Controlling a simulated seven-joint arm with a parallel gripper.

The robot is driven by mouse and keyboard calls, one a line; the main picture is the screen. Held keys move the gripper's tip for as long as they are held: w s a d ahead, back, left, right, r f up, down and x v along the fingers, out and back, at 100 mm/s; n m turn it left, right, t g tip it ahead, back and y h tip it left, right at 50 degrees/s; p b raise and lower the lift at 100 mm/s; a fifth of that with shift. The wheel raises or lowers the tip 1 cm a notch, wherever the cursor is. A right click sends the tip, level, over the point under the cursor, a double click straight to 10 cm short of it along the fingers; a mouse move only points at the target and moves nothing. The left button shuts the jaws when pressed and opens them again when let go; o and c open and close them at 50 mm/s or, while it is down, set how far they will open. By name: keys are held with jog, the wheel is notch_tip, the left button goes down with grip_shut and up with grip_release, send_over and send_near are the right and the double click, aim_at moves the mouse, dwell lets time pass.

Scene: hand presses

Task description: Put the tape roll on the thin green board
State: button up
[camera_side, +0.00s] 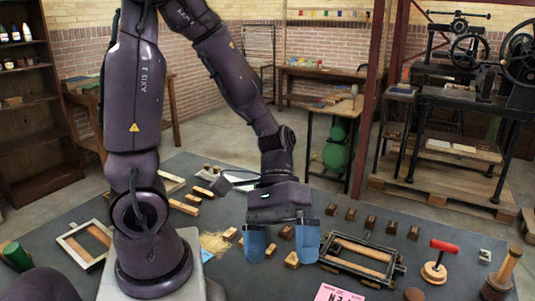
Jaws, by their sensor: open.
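My gripper (281,245) hangs over the middle of the dark table, pointing down. Its two blue fingers are apart with nothing held between them. I cannot make out a tape roll in this view. I cannot make out a thin green board either. My own arm and base cover part of the table on the left. A small wooden block (287,232) shows between the fingers, and a yellowish block (291,261) lies just below them in the picture.
A dark frame with wooden bars (350,267) lies right of my gripper. A red-handled tool (437,262) and a wooden-handled tool (504,272) stand further right. A pink card (338,293) lies at the front. A pale frame (70,243) and a green cylinder (16,257) are at left.

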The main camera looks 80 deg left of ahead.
jog(key=a+r+m+t+y, duration=0.6)
jog(key=a+r+t+y, duration=0.1)
jog(key=r, duration=0.6)
jog(key=shift+a+t+y, duration=0.15)
jog(key=shift+t+y, duration=0.15)
jog(key=shift+y, duration=0.6)
